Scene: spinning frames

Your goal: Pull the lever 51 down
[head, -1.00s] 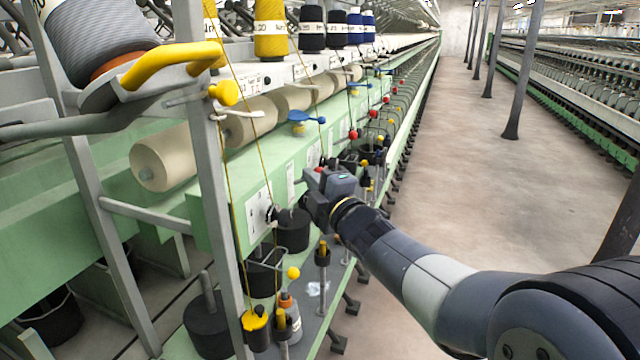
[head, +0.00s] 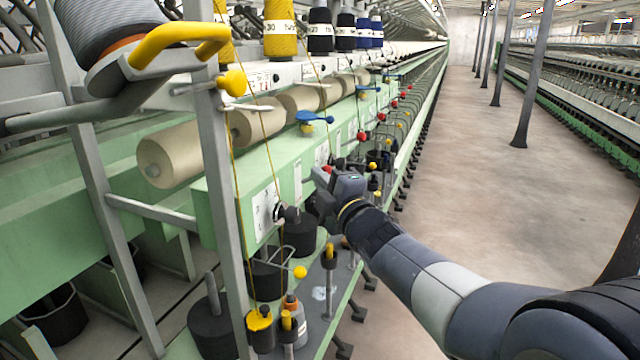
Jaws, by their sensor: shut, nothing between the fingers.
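My gripper (head: 322,208) is shut and empty. It is in front of the green machine rail (head: 230,210), beside a white panel (head: 266,212) with a dark knob on it. Its fingertips are dark and small, and I cannot tell whether they touch anything. A blue lever (head: 314,118) and a white lever (head: 246,106) stick out above the rail, up and left of my gripper. A second blue lever (head: 368,88) sits farther down the row. No number 51 is readable, so I cannot tell which lever carries it.
A grey post (head: 214,200) with a yellow handle (head: 180,42) and taut yellow threads stands left of my gripper. Cream rolls (head: 170,156) lie above the rail. Black pots and yellow-topped spindles (head: 260,320) stand below. The aisle floor (head: 450,170) on the right is clear.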

